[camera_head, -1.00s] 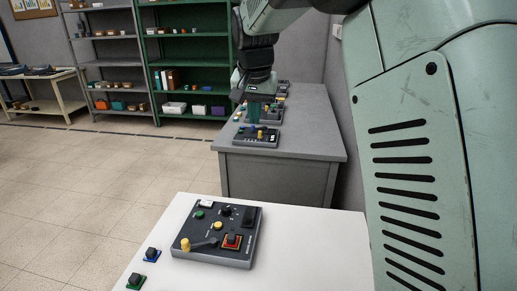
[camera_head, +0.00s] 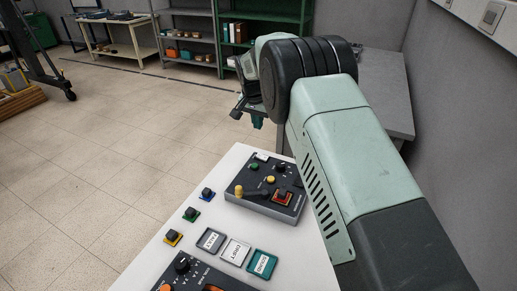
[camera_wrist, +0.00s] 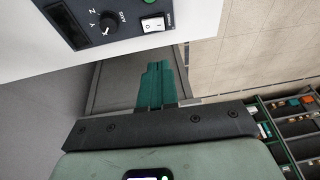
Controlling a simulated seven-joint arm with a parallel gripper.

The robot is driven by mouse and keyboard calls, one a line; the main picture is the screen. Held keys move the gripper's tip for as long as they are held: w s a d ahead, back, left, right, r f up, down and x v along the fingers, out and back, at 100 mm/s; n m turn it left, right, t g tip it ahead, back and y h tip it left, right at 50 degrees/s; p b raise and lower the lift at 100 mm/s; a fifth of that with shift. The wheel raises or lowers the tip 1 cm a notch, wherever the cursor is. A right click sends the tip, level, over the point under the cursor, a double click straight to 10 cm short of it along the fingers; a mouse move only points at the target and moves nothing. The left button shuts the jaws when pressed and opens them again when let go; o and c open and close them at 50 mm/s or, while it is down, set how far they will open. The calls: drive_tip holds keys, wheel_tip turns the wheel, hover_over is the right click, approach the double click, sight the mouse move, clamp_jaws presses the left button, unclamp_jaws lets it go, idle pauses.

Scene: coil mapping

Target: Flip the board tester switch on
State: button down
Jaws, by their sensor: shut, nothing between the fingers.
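A dark control panel (camera_head: 265,191) lies on the white table, with a white rocker switch (camera_head: 262,156) at its far edge, a green and a yellow button, a knob, a yellow-tipped lever and a red-framed square. In the wrist view the white rocker switch (camera_wrist: 153,24) sits beside a knob (camera_wrist: 108,22) marked X, Y, Z. I cannot read a tester name on it. My gripper (camera_head: 257,123) is beyond the table's far edge. Its teal fingers are shut and empty in the wrist view (camera_wrist: 155,68), apart from the panel, pointing toward its switch edge.
Labelled trays (camera_head: 236,252), small blocks on coloured bases (camera_head: 190,214) and a second panel (camera_head: 185,272) lie nearer on the white table (camera_head: 150,252). A grey bench (camera_head: 395,95) stands behind my arm. Shelves (camera_head: 190,30) are farther back.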

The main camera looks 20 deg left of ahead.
hover_over(262, 155)
drive_tip(key=s, duration=0.1)
drive_tip(key=f, duration=1.2)
drive_tip(key=shift+s+a+f, duration=0.1)
drive_tip(key=shift+s+a, duration=0.05)
drive_tip(key=shift+a, duration=0.2)
drive_tip(key=shift+a+f, duration=0.1)
drive_tip(key=shift+f, duration=0.55)
drive_tip(key=shift+a+f, duration=0.25)
drive_tip(key=shift+f, duration=0.15)
drive_tip(key=shift+d, duration=0.1)
drive_tip(key=shift+d+r, duration=0.25)
drive_tip(key=shift+d, duration=0.5)
